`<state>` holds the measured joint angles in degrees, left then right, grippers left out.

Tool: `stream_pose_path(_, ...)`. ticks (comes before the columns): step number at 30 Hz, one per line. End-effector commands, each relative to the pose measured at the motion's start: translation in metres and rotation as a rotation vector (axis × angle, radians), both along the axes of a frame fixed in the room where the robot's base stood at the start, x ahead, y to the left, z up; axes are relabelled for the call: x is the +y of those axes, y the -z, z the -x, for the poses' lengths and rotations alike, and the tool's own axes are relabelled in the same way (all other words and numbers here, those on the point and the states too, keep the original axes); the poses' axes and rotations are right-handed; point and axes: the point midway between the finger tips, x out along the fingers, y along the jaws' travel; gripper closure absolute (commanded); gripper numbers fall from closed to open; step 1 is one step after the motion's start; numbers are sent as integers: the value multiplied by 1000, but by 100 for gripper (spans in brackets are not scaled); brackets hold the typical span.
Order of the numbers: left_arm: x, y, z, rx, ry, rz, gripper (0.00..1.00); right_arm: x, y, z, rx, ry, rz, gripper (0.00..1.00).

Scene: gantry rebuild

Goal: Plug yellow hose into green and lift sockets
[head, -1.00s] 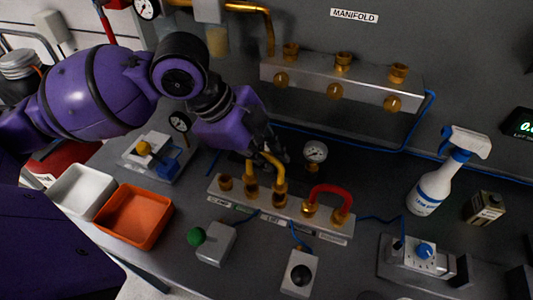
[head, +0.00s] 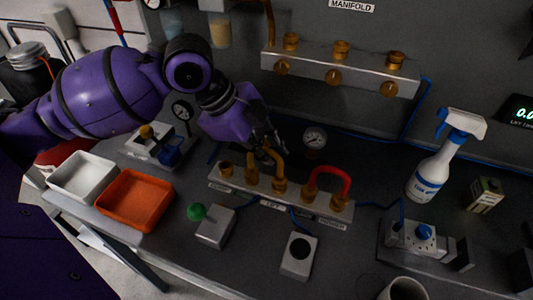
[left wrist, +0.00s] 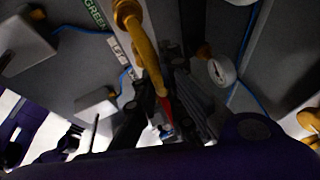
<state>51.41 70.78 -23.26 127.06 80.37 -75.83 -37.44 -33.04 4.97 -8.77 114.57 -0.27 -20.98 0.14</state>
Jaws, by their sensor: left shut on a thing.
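The yellow hose (head: 271,157) is a short bent tube over the middle of the socket block (head: 236,187). Its two brass ends stand at two neighbouring sockets; I cannot tell how deep they sit. A label under the block seems to read LIFT; the others are too small in the head view. A GREEN label (left wrist: 93,15) shows in the left wrist view. My left gripper (head: 266,146) is shut on the yellow hose at its upper bend and hides part of it. The hose also shows in the left wrist view (left wrist: 143,48). My right gripper is not in view.
A red hose (head: 330,172) bridges two sockets at the block's right. A gauge (head: 315,138) stands behind. A green-knobbed box (head: 215,229) and a black-button box (head: 298,256) sit in front. An orange tray (head: 133,200), white tray (head: 82,175) and spray bottle (head: 435,170) flank the area.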

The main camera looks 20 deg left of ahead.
Motion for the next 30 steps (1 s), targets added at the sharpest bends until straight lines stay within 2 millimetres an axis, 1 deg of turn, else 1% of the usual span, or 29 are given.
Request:
stream_pose_path(1,0,-1,0,-2,0,0,100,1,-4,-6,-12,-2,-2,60)
stream_pose_path(4,0,-2,0,-3,0,0,100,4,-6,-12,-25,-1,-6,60)
stream_pose_path(7,0,-2,0,-3,0,0,100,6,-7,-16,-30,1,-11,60)
stream_pose_path(10,0,-2,0,-3,0,0,100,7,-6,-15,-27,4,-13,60)
stream_pose_path(11,0,-2,0,-3,0,0,87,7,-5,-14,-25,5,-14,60)
stream_pose_path(15,0,-2,0,-3,0,0,69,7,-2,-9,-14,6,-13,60)
stream_pose_path(22,0,-1,0,-2,0,0,69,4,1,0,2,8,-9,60)
stream_pose_path(25,1,-3,0,-3,-1,-1,69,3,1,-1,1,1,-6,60)
stream_pose_path(28,5,-10,2,-4,-1,-2,69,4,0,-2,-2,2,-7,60)
stream_pose_path(30,10,-20,4,-6,-2,-2,69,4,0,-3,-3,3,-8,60)
